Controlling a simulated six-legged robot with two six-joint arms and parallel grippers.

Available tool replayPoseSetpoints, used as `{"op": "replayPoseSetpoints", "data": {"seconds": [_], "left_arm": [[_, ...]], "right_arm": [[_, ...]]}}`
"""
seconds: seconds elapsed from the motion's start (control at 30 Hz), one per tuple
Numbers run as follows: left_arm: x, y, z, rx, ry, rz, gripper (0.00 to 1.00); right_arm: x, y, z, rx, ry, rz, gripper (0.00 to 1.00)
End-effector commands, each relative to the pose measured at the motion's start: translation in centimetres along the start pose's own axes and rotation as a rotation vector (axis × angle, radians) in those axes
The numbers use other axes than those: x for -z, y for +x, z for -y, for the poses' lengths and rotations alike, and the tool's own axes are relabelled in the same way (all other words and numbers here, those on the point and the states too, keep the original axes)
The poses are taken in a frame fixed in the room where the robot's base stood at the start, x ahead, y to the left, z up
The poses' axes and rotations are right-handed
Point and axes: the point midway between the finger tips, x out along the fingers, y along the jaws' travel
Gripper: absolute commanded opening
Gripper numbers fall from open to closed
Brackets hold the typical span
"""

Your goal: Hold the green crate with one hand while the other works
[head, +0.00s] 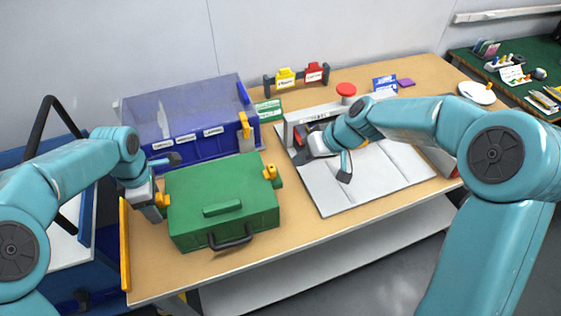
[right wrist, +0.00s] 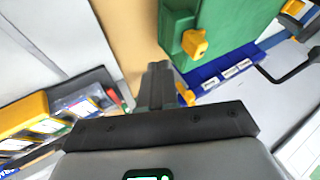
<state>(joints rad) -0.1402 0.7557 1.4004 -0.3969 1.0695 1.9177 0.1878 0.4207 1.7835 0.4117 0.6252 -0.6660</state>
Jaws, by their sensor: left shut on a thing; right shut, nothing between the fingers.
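The green crate (head: 240,185) stands on the wooden table with its lid down, a black handle on its front and yellow latches at its sides. My left gripper (head: 162,205) is at the crate's left side, shut on it by the yellow latch there; the fingertips are partly hidden. My right gripper (head: 301,154) is above the white mat, right of the crate, shut and empty. In the right wrist view its fingers (right wrist: 156,88) are together, with a corner of the crate (right wrist: 235,22) beyond them.
A blue bin (head: 195,152) with a clear lid stands behind the crate. A white mat (head: 385,185) covers the table's right part. Yellow and red items on a rack (head: 298,78) and a red button (head: 346,89) are at the back. A green bench (head: 545,60) is far right.

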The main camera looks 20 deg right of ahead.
Motion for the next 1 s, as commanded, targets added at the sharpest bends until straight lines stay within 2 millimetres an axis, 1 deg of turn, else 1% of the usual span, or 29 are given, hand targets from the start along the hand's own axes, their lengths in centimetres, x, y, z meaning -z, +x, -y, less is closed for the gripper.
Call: {"op": "replayPoseSetpoints", "data": {"seconds": [0.03,0.2,0.3,0.4,0.57,0.9,0.93,0.97,1.0], "left_arm": [[0.0,0.0,0.0,-0.001,-0.001,0.000,0.14],[0.0,0.0,0.0,0.000,-0.001,0.000,0.14],[0.0,0.0,0.0,-0.001,-0.001,0.000,0.14],[0.0,-0.1,0.0,-0.001,-0.001,0.000,0.14],[0.0,-0.1,0.0,-0.001,-0.002,0.000,0.14],[0.0,-0.1,0.0,-0.001,-0.001,0.000,0.14],[0.0,-0.1,0.0,-0.001,-0.001,0.000,0.70],[0.0,-0.1,0.0,-0.001,-0.001,0.000,0.80],[0.0,0.0,0.0,-0.001,-0.001,0.000,0.93]], "right_arm": [[0.2,-1.6,0.1,-0.003,-0.002,-0.008,0.00],[0.1,-5.3,0.1,-0.002,-0.002,-0.006,0.00],[0.1,-6.9,0.1,-0.003,-0.001,-0.006,0.00],[0.1,-8.0,0.1,-0.002,-0.002,-0.005,0.00],[0.1,-8.7,0.1,-0.001,-0.002,-0.003,0.00],[0.1,-8.7,0.1,-0.001,-0.002,-0.003,0.00],[0.1,-8.7,0.1,-0.001,-0.002,-0.003,0.00],[0.1,-8.7,0.1,-0.001,-0.002,-0.003,0.00],[0.1,-8.6,0.1,-0.001,-0.002,-0.003,0.00]]}}
